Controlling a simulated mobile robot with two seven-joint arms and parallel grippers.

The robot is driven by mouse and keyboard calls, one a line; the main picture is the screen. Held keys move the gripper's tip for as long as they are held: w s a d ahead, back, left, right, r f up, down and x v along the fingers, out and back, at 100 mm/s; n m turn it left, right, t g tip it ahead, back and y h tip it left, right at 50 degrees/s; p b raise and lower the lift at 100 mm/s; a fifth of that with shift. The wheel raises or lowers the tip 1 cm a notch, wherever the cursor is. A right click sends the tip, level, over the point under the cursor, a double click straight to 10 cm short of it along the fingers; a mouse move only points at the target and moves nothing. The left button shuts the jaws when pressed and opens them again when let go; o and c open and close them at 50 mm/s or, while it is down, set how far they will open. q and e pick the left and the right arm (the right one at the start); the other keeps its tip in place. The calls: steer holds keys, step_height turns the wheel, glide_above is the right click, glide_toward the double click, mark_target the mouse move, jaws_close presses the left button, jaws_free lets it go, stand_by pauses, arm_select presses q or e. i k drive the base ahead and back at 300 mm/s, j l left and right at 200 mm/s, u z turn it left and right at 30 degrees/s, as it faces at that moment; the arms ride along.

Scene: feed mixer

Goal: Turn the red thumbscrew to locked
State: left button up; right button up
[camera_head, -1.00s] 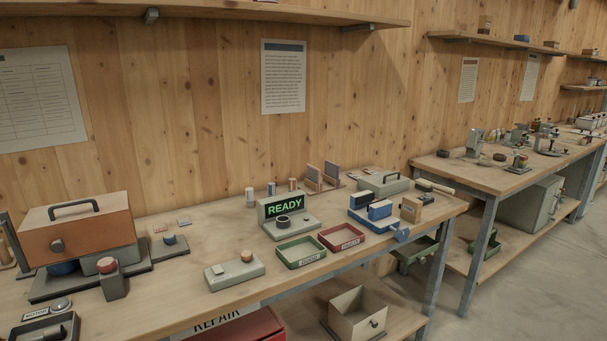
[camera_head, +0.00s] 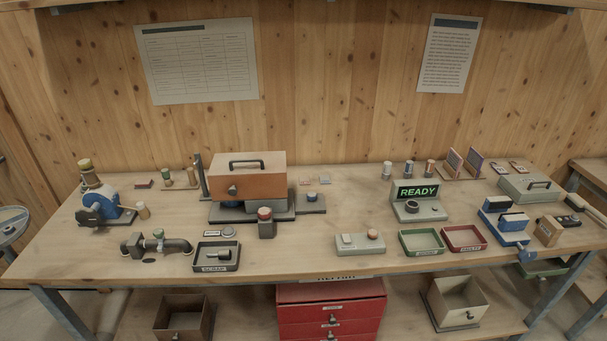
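No part is clearly recognisable as a red thumbscrew. A red round cap (camera_head: 265,213) sits on a short grey post in front of the orange-topped machine (camera_head: 248,177). A smaller orange-red knob (camera_head: 373,234) stands on a low grey box (camera_head: 352,244) right of it. I cannot tell whether either is the thumbscrew, or how it is turned. Neither of my grippers is in view.
The long wooden bench (camera_head: 170,213) carries a blue motor (camera_head: 102,205), a pipe fitting (camera_head: 157,243), a black tray (camera_head: 215,257), a READY display (camera_head: 417,191), green (camera_head: 422,242) and red (camera_head: 464,238) trays, and a blue vise (camera_head: 505,222). Red drawers (camera_head: 331,312) stand below.

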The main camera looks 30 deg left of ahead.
mark_target(264, 214)
steer(key=i, duration=0.2)
steer(key=i+l+u, duration=0.45)
steer(key=i+u, duration=0.15)
